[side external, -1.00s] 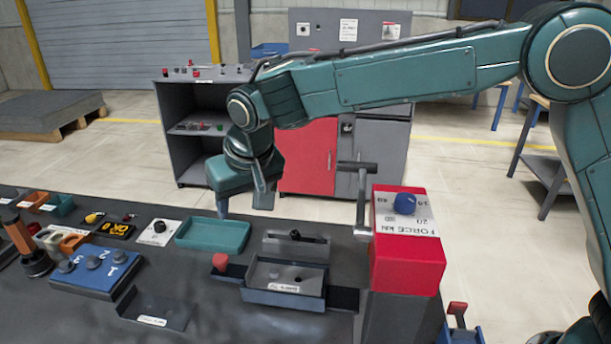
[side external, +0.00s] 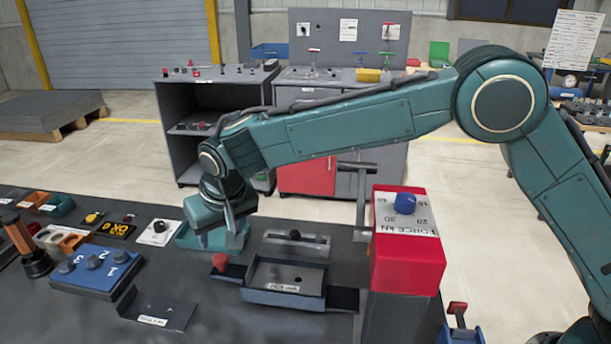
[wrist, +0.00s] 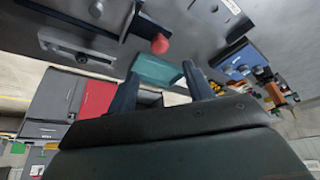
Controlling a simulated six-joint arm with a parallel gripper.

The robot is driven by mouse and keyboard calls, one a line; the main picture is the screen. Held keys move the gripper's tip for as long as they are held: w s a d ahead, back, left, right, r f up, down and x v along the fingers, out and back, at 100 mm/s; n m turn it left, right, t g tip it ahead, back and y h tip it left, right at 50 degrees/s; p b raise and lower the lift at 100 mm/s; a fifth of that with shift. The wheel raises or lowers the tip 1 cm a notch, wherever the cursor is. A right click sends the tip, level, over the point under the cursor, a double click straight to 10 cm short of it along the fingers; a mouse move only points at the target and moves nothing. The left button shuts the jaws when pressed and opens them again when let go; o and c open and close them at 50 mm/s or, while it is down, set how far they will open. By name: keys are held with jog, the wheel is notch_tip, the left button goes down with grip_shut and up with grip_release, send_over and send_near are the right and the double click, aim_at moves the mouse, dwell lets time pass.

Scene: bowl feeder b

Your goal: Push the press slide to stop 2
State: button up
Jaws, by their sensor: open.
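The press slide appears to be the blue-edged grey tray (side external: 284,297) on a dark rail, left of the red press body (side external: 405,262). A red knob (side external: 220,262) stands at its left end; the knob also shows in the wrist view (wrist: 160,44). I cannot read which stop the slide is at.
A grey block with a black knob (side external: 294,236) stands behind the slide. A blue panel with several buttons (side external: 96,266) sits at the left.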

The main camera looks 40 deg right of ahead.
aim_at(220, 258)
jog(key=x, duration=1)
jog(key=shift+w, duration=0.1)
grip_shut()
